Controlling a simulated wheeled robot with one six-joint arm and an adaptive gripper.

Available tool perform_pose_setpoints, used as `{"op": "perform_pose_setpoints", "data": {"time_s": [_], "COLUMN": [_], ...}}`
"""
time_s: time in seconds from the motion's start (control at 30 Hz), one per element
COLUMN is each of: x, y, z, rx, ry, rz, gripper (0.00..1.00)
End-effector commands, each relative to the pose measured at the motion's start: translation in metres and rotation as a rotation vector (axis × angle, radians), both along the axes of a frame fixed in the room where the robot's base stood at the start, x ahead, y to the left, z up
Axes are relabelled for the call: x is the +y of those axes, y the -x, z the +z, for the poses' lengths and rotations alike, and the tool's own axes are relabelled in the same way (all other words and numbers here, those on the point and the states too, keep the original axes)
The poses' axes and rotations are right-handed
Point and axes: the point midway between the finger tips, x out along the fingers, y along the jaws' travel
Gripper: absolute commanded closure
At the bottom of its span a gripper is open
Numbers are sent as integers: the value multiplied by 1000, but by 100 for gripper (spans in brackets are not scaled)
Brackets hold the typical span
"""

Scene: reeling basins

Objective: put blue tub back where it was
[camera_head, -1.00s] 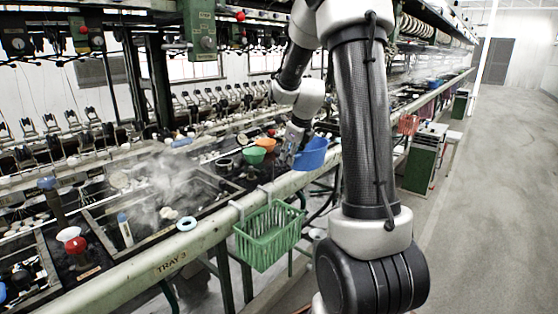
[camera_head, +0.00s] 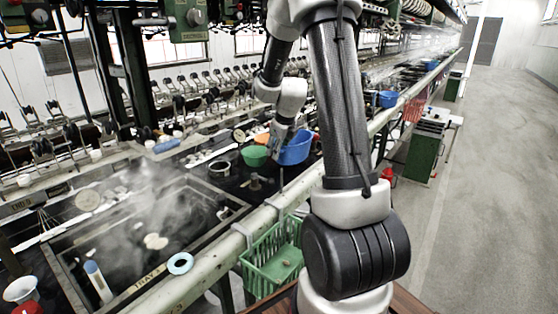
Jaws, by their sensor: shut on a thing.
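The blue tub (camera_head: 296,150) is in the middle of the head view, at the bench's front side, just right of a green bowl (camera_head: 254,156). My gripper (camera_head: 281,141) is shut on the tub's left rim. The fingertips are small and partly hidden by the tub. The tub looks roughly upright. I cannot tell whether its base touches the bench. My arm's large link covers the area to the tub's right.
An orange bowl (camera_head: 263,139) sits behind the green one. A green basket (camera_head: 271,258) hangs on the front rail. Another blue container (camera_head: 387,99) stands farther along.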

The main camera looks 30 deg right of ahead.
Motion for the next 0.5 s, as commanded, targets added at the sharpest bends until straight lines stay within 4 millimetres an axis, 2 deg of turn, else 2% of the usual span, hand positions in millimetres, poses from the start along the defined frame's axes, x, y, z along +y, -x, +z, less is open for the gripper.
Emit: {"op": "perform_pose_setpoints", "data": {"time_s": [0.17,0.33,0.37,0.4,0.5], "x": [0,0,0,0,0], "y": [0,0,0,0,0], "z": [-16,-41,-43,-45,-45], "rx": [1,1,1,0,0], "ry": [-1,-1,-1,0,1], "rz": [-1,-1,-2,-1,0], "gripper": [94,94,94,99,99]}}
